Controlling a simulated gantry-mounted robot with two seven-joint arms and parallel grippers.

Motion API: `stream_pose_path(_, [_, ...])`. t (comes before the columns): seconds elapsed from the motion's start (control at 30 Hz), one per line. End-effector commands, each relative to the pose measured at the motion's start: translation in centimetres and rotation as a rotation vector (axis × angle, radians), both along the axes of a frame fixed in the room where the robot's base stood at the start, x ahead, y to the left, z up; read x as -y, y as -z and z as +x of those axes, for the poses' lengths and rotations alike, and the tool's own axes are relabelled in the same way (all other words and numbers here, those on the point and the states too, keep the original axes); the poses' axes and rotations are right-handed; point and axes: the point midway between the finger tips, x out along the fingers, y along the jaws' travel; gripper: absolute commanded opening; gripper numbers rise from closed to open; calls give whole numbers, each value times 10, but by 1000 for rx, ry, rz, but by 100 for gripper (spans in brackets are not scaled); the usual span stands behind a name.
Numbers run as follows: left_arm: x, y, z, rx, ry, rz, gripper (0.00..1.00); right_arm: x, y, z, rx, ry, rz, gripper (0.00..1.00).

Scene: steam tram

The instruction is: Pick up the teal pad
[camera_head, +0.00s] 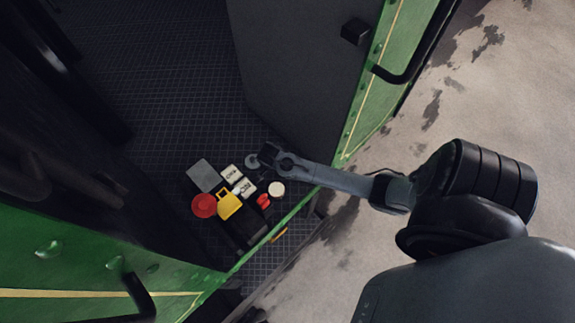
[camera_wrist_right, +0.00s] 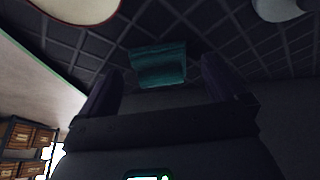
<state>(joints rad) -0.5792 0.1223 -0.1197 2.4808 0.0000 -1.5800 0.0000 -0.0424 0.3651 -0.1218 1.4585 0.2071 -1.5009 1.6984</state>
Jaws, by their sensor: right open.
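The teal pad (camera_wrist_right: 158,66) lies on the dark gridded floor and shows in the right wrist view. It is a small ribbed-looking block. My right gripper (camera_wrist_right: 160,80) is open, with one finger on each side of the pad in that picture. I cannot tell whether the fingers reach down around it; no contact is visible. In the head view my right gripper (camera_head: 265,156) points at the floor beside a group of small items, and I cannot make out the pad there. My left gripper is not in view.
Near my right gripper are a grey disc (camera_head: 251,162), white boxes (camera_head: 232,173), a cream disc (camera_head: 276,189), a small red item (camera_head: 263,201), a yellow item (camera_head: 228,205), a red round item (camera_head: 204,205) and a grey block (camera_head: 203,175). Green doorway panels (camera_head: 372,85) flank the floor.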

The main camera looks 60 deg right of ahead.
Motion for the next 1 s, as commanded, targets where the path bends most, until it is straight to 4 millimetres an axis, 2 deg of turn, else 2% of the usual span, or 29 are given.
stream_pose_path(0.1, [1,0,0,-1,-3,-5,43,3,8,-1,0,0,0,98])
stream_pose_path(0.37, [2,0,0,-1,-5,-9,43,4,9,-1,1,-1,0,98])
stream_pose_path(0.73, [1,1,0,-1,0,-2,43,4,9,-1,1,-1,0,43])
stream_pose_path(1.0, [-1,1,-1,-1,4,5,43,4,8,-1,1,0,0,42])
